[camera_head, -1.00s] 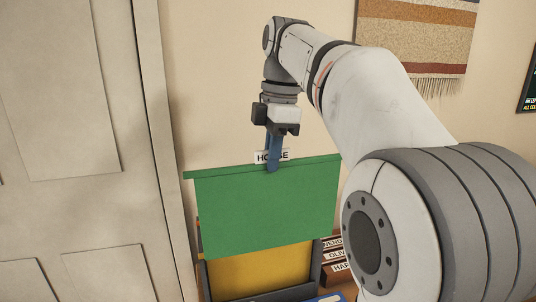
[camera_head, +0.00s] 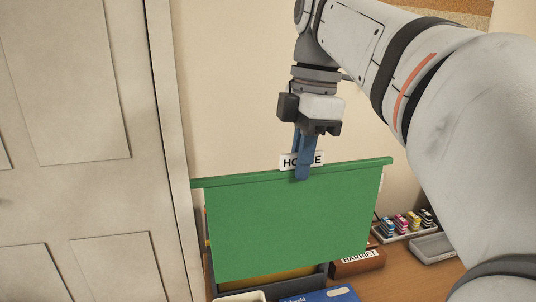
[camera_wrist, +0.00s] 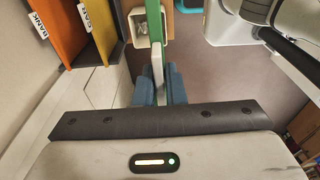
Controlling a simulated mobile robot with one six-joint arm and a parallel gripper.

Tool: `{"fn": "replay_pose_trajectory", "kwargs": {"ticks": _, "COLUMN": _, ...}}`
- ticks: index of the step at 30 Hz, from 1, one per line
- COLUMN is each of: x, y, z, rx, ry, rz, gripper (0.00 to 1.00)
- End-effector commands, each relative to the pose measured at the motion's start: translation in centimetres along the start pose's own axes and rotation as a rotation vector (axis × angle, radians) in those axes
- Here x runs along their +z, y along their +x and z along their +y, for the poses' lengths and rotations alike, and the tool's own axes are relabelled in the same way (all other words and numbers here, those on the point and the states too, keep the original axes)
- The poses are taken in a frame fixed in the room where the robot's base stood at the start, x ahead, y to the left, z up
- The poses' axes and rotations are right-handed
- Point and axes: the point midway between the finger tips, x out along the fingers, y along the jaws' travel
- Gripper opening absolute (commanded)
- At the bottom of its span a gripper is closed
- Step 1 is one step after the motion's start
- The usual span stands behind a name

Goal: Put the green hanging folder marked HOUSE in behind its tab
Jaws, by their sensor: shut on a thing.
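The green hanging folder (camera_head: 290,225) hangs upright from its top bar, with a white tab reading HOUSE (camera_head: 288,161) partly covered by a finger. My gripper (camera_head: 302,172) is shut on its top edge at the tab, with blue fingers on either side. The folder's thin green edge (camera_wrist: 155,22) also shows in the wrist view, running up from between my fingers (camera_wrist: 160,85). A dark file box (camera_head: 288,286) with a yellow folder (camera_head: 268,276) shows below and behind the green folder, which hides most of it. In the wrist view, an orange folder (camera_wrist: 55,22) tabbed BANK and a yellow folder (camera_wrist: 103,25) stand at left, apart from the green one.
A brown box labelled HARRIET (camera_head: 358,258), a rack of small coloured items (camera_head: 405,224) and a grey tray (camera_head: 433,247) sit on the wooden desk at right. A blue item (camera_head: 320,296) lies at the front. A door (camera_head: 75,150) is at left.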

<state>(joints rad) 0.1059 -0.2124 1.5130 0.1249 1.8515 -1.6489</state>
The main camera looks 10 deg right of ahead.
Motion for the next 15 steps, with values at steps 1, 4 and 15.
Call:
{"fn": "replay_pose_trajectory", "kwargs": {"ticks": 1, "x": 0.0, "y": 0.1, "z": -0.6, "rx": 0.001, "ry": 0.0, "rz": 0.0, "gripper": 0.0}}
{"fn": "replay_pose_trajectory", "kwargs": {"ticks": 4, "x": 0.0, "y": 0.1, "z": -1.6, "rx": 0.0, "ry": 0.0, "rz": 0.0, "gripper": 0.0}}
{"fn": "replay_pose_trajectory", "kwargs": {"ticks": 15, "x": 0.0, "y": 0.1, "z": -5.1, "rx": 0.001, "ry": 0.001, "rz": 0.0, "gripper": 0.0}}
